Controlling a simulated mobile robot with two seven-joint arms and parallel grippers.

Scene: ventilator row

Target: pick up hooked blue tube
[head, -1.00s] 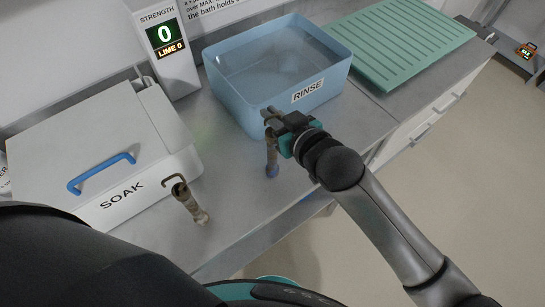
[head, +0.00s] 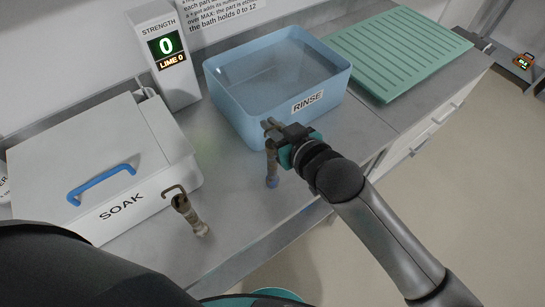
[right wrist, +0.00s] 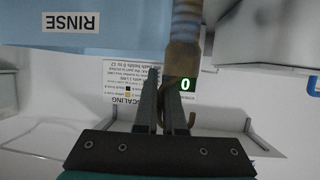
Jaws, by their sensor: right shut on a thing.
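A hooked tube (head: 271,166) with a brown-crusted upper part and a blue lower end hangs upright at my right gripper (head: 272,130), in front of the rinse tub. My right gripper is shut on its upper, hooked part. In the right wrist view the tube (right wrist: 183,52) runs up from between the fingertips (right wrist: 162,78), with its brown hook below. I cannot tell whether its lower end touches the counter. My left gripper is not in view.
The blue rinse tub (head: 240,112) stands behind the held tube. The white soak box (head: 150,195) with a blue handle (head: 101,184) is at left. A display (head: 166,46) reads 0. A green ribbed drainer (head: 400,58) is at back right. Counter between the tubes is clear.

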